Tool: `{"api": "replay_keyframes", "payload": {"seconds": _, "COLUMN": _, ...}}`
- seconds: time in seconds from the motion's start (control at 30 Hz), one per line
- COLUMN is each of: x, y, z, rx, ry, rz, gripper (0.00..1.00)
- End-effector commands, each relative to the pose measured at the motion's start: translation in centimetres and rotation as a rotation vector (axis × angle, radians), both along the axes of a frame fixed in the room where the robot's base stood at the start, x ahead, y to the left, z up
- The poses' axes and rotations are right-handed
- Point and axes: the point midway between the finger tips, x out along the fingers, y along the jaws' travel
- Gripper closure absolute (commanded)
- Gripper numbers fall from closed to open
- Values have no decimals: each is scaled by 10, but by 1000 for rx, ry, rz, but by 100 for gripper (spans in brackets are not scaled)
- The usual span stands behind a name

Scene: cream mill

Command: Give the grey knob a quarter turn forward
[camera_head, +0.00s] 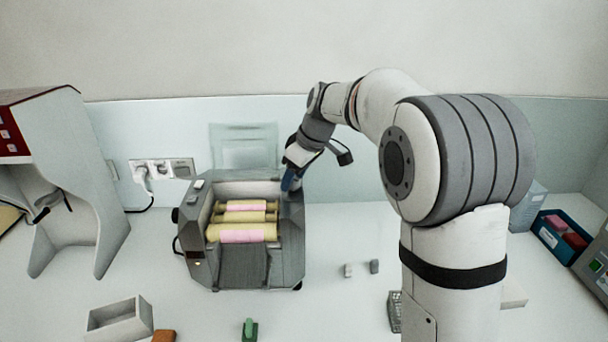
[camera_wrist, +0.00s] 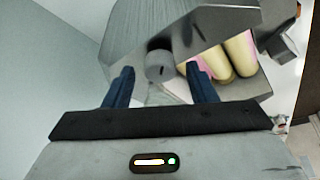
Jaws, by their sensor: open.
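The grey knob (camera_wrist: 157,73) shows in the wrist view as a short round cylinder with a dark slot, on the side of the grey mill (camera_wrist: 185,35). My gripper (camera_wrist: 161,68) is open, with one dark blue finger on each side of the knob and a gap on both sides. Whether the fingertips reach around it in depth is hard to tell. In the head view my gripper (camera_head: 290,180) is at the back right corner of the mill (camera_head: 290,250). The knob is hidden there.
The mill holds yellow and pink rollers (camera_head: 242,233) in its open top. A wall socket (camera_head: 160,168) with a plug is behind it. The counter right of the mill is mostly free.

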Motion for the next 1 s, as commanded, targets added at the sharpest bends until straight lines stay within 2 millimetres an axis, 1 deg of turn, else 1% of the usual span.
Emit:
{"api": "replay_keyframes", "payload": {"seconds": 0.17, "x": 0, "y": -1, "z": 0, "rx": -1, "ry": 2, "rz": 0, "gripper": 49}}
{"api": "replay_keyframes", "payload": {"seconds": 0.27, "x": -1, "y": -3, "z": 6, "rx": -1, "ry": -1, "rz": 0, "gripper": 49}}
{"api": "replay_keyframes", "payload": {"seconds": 0.37, "x": -4, "y": -7, "z": 18, "rx": 0, "ry": -2, "rz": -1, "gripper": 49}}
{"api": "replay_keyframes", "payload": {"seconds": 0.6, "x": -13, "y": -20, "z": 56, "rx": 1, "ry": -2, "rz": -2, "gripper": 49}}
{"api": "replay_keyframes", "payload": {"seconds": 0.7, "x": -15, "y": -24, "z": 66, "rx": 0, "ry": -1, "rz": 0, "gripper": 49}}
{"api": "replay_keyframes", "payload": {"seconds": 0.83, "x": -17, "y": -26, "z": 71, "rx": 0, "ry": 0, "rz": 0, "gripper": 49}}
{"api": "replay_keyframes", "payload": {"seconds": 1.0, "x": -17, "y": -26, "z": 72, "rx": -1, "ry": 1, "rz": 0, "gripper": 49}}
